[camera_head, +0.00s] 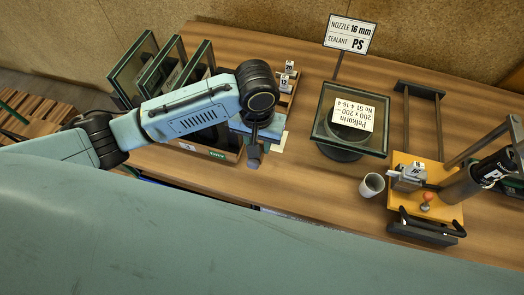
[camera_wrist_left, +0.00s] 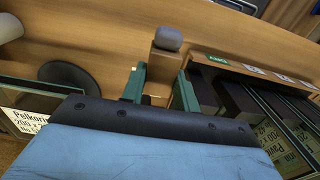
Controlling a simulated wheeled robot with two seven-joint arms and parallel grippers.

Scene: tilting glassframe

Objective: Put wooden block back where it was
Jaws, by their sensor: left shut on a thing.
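My left gripper (camera_wrist_left: 160,92) shows in the wrist view as two green fingers, one on each side of a wooden block (camera_wrist_left: 163,66). The gripper is shut on this block. A rounded grey piece (camera_wrist_left: 168,38) shows at the block's far end. In the head view my left gripper (camera_head: 257,145) is beside the box of upright frames, over the table. The arm and gripper hide most of the block there, and I cannot tell whether it touches the table. My right gripper is not in view.
Framed glass panes (camera_head: 135,70) stand in a box (camera_head: 222,155) at the left. A glass frame (camera_head: 375,118) with a Pelkorin label rests on a dark round stand. Small numbered nozzles (camera_head: 286,80) stand behind my gripper.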

